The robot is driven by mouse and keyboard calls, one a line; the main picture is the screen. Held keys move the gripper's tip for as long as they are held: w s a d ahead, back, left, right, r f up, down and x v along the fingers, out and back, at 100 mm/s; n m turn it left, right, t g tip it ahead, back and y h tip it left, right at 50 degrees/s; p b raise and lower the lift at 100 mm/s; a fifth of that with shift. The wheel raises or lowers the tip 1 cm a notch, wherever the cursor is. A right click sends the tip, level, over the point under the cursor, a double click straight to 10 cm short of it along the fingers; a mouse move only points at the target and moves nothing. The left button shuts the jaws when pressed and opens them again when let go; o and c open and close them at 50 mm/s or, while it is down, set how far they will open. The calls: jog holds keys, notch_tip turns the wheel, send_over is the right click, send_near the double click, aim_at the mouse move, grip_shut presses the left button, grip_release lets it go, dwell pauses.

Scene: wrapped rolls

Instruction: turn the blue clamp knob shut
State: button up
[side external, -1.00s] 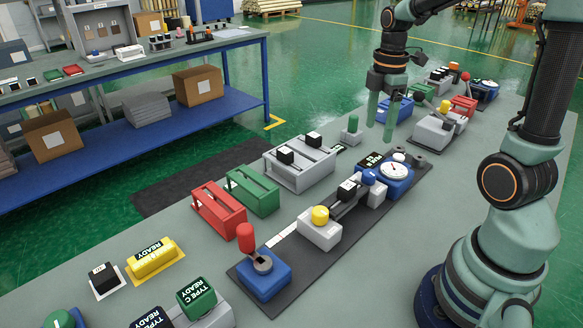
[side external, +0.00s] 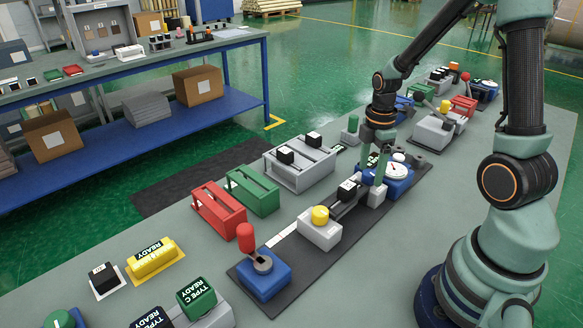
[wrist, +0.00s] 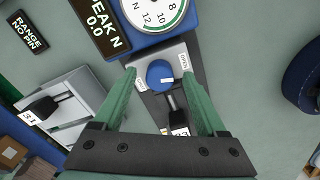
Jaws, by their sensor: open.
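The blue clamp knob (wrist: 160,75) sits on a grey clamp block (wrist: 178,54) in the wrist view. A short white mark on the knob lies toward its lower right. An OPEN label (wrist: 184,62) is right of the knob; a smaller label left of it is hard to read. My gripper (wrist: 158,78) is open, one finger on each side of the knob, with gaps visible in this view. In the side external view my gripper (side external: 378,176) is down at the clamp block and largely hides the knob.
A blue gauge unit with a white dial (wrist: 152,12) and a display reading PEAK N 0.0 (wrist: 97,22) adjoins the clamp. A grey fixture (wrist: 58,108) lies to the left. In the side view, a yellow-knobbed block (side external: 320,232) and red-handled blue block (side external: 264,276) share the dark base.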

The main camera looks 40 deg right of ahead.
grip_shut()
jog(key=shift+m, duration=0.4)
jog(key=m, duration=1)
jog(key=shift+s+a, duration=0.1)
jog(key=m, duration=1)
jog(key=shift+a, duration=0.1)
dwell(0.4)
